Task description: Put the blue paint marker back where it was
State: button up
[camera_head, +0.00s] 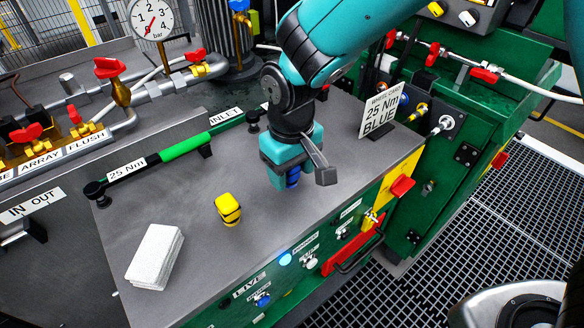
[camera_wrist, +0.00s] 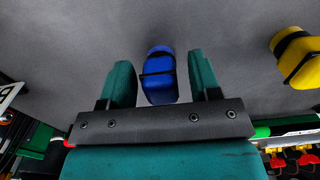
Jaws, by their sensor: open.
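A small blue object with a black band (camera_wrist: 159,82), which I take for the blue paint marker, rests on the grey bench top. In the wrist view it lies between the two teal fingers of my gripper (camera_wrist: 160,64), with a visible gap on each side. In the head view my gripper (camera_head: 287,180) points down at the bench, and only part of the blue marker (camera_head: 293,176) shows; the fingers hide the rest. The jaws are open around it.
A yellow object with black bands (camera_head: 228,209) stands left of my gripper, and a white block (camera_head: 155,257) lies at the front left. A green-handled torque wrench (camera_head: 185,147) lies behind on rests. A sign reading 25 Nm BLUE (camera_head: 379,113) stands at the right.

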notch_tip(320, 180, up, 12)
jog(key=p, duration=0.1)
jog(key=s+d+r+y, duration=0.4)
jog(key=s+d, duration=0.7)
jog(key=s, duration=0.5)
jog(key=shift+d, duration=0.25)
jog(key=shift+r, duration=0.15)
notch_tip(320, 180, up, 9)
jog(key=p, duration=0.9)
